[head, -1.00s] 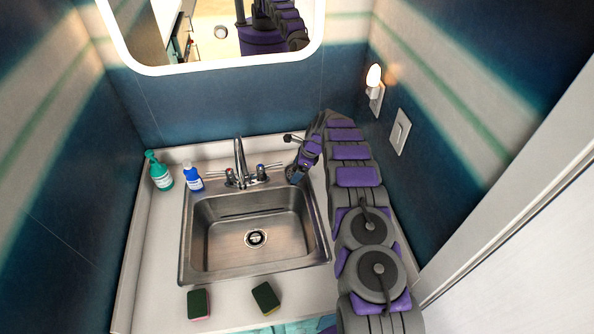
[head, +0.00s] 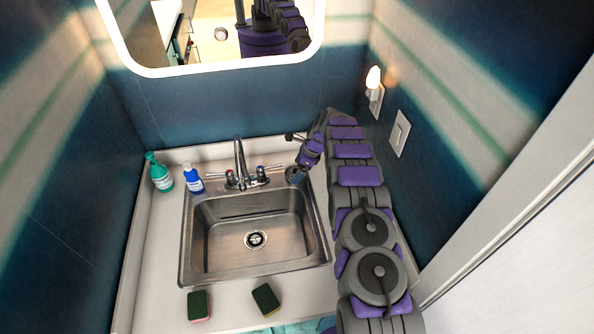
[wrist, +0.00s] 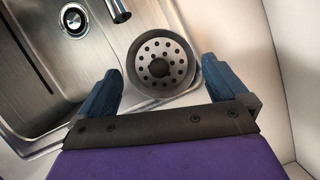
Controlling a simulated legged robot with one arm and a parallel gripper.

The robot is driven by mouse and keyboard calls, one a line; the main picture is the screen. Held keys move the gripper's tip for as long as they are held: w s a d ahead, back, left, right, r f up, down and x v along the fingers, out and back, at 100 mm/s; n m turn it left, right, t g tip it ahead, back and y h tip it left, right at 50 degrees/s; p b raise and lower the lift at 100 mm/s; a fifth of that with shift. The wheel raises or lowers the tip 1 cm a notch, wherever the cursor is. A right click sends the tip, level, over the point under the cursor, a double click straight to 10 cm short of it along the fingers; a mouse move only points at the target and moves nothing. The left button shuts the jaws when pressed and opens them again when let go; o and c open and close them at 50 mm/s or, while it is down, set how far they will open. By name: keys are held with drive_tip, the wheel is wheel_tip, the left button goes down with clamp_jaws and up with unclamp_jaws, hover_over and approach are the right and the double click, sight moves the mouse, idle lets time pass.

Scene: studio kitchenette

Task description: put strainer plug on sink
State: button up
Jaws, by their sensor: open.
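The strainer plug (wrist: 174,45) is a round grey metal cup with a ring of holes and a dark centre knob. In the wrist view it sits between the two blue fingers of my gripper (wrist: 162,68), which is open around it with gaps at the sides. In the head view the plug (head: 294,176) shows small at the sink's back right corner, just below my gripper (head: 303,166). The steel sink (head: 208,245) has an empty basin with an open-looking drain (head: 256,239); its edge and drain also show in the wrist view (wrist: 40,85).
The faucet (head: 240,165) stands at the sink's back, left of my gripper. A green bottle (head: 160,176) and a blue bottle (head: 193,180) stand back left. Two sponges, left (head: 199,305) and right (head: 265,298), lie on the front counter. The right wall is close to my arm.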

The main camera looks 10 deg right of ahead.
drive_tip(key=p+v, duration=0.2)
drive_tip(key=v, duration=0.8)
drive_tip(key=s+a+r+n+g+h, duration=0.1)
drive_tip(key=s+a+r+n, duration=0.35)
drive_tip(key=s+r, duration=0.55)
drive_tip(key=s+a+r+n+g, duration=0.1)
drive_tip(key=s+a+r+n, duration=0.2)
drive_tip(key=s+r+n, duration=0.55)
drive_tip(key=s+d+r+n+h, duration=0.1)
drive_tip(key=s+n, duration=0.1)
drive_tip(key=s, duration=1)
drive_tip(key=s+d+r+n+h, duration=0.1)
drive_tip(key=s+r+n, duration=0.1)
drive_tip(key=s, duration=1.1)
drive_tip(key=s+d+r+n+g+h, duration=0.1)
drive_tip(key=s+n, duration=0.3)
drive_tip(key=s, duration=0.9)
drive_tip(key=shift+r, duration=0.55)
